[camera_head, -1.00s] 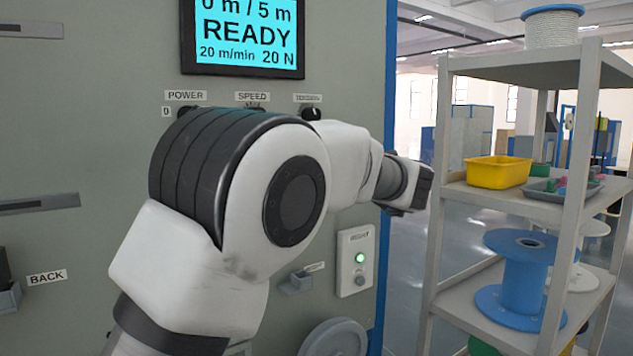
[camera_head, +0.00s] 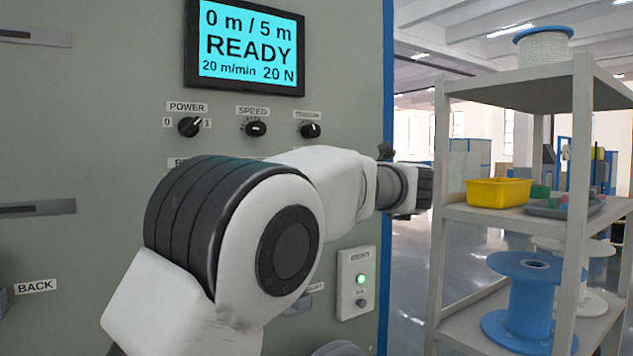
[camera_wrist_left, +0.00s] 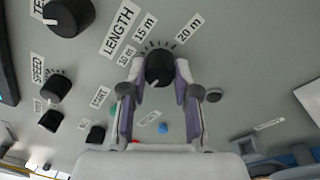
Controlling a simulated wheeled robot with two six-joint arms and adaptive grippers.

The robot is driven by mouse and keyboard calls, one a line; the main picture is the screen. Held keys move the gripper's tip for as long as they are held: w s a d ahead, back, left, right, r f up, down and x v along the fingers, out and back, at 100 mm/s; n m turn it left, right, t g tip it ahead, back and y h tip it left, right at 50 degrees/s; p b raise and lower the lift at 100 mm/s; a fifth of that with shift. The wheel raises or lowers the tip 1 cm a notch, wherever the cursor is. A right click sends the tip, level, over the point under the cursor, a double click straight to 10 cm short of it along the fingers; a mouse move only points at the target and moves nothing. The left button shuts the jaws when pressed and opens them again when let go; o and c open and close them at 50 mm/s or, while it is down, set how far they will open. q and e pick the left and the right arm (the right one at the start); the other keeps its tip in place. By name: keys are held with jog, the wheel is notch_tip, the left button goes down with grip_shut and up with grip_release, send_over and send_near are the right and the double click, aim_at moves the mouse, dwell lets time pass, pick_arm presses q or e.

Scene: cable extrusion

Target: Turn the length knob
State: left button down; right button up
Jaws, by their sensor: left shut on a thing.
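In the left wrist view the black round length knob (camera_wrist_left: 159,66) sits on the grey panel under a LENGTH label, with 10 m, 15 m and 20 m marks around it. Its pale pointer line is toward the lower left of that view. My left gripper (camera_wrist_left: 160,72) is shut on it, one finger on each side. In the head view my left arm hides the knob and the gripper fingers. The display (camera_head: 247,47) reads 0 m / 5 m, READY, 20 m/min, 20 N. My right gripper is in neither view.
Power (camera_head: 189,127), speed (camera_head: 256,128) and tension (camera_head: 310,130) knobs line the panel above my arm. A RIGHT button box (camera_head: 356,283) with a lit green light is below it. A shelf rack (camera_head: 440,200) with a yellow bin (camera_head: 498,192) and blue spool (camera_head: 522,300) stands at right.

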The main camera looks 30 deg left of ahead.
pick_arm(q)
jog(key=shift+r, duration=0.1)
jog(key=c, duration=0.8)
grip_release()
jog(key=shift+c, duration=0.2)
jog(key=shift+w, duration=0.1)
jog(key=v, duration=1.2)
